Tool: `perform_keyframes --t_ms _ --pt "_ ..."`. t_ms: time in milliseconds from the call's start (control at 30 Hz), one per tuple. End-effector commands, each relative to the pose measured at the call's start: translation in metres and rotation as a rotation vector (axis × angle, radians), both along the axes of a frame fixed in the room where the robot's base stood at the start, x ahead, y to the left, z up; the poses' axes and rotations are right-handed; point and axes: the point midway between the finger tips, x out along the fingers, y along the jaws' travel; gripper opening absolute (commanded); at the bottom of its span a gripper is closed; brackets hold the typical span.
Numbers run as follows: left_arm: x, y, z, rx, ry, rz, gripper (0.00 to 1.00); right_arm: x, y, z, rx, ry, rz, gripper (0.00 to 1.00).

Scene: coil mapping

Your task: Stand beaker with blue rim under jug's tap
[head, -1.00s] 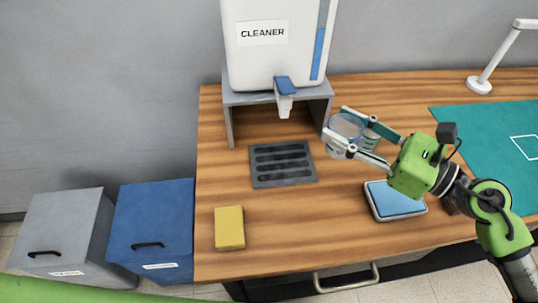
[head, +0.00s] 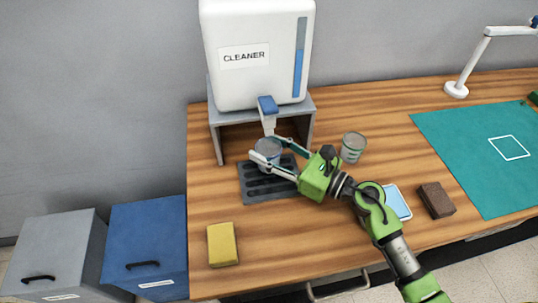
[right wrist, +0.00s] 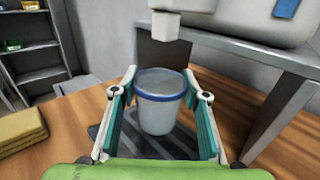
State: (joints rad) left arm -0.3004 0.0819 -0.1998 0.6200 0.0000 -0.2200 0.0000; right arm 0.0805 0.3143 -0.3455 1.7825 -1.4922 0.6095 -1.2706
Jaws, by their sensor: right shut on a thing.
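The jug (head: 255,55), white and labelled CLEANER, stands on a grey stand (head: 217,130). Its tap (head: 268,112) has a blue lever and a pale spout. The beaker with blue rim (head: 267,148) is upright just below the tap, over the dark drip tray (head: 250,190). It also shows in the right wrist view (right wrist: 160,105), between the fingers. My right gripper (head: 272,152) is shut on this beaker. I cannot tell whether the beaker's base touches the tray. My left gripper is not in view.
A second clear beaker (head: 354,148) stands to the right of my right gripper. A yellow sponge (head: 222,244), a blue-topped device (head: 398,203) and a brown block (head: 436,200) lie on the table. A teal mat (head: 470,150) and a lamp (head: 470,65) are at the right.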

Motion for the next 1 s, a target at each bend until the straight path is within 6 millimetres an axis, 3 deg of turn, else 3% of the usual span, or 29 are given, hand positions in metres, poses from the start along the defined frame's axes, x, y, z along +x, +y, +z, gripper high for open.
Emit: perform_keyframes --t_ms 200,600,633,667,1000 --pt "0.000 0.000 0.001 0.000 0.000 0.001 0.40 0.000 -0.001 -0.027 0.001 0.003 -0.002 0.24" --pt "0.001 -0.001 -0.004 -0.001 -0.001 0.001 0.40 0.000 -0.002 -0.033 0.000 0.001 -0.001 0.24" --pt "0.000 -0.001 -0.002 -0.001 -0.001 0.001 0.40 0.000 -0.002 -0.031 0.001 0.001 -0.002 0.49" --pt "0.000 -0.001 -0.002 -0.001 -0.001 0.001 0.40 0.000 -0.001 -0.030 0.000 0.001 -0.002 0.57" --pt "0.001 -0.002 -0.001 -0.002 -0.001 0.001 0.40 0.000 -0.002 -0.030 0.000 0.001 -0.002 0.58"
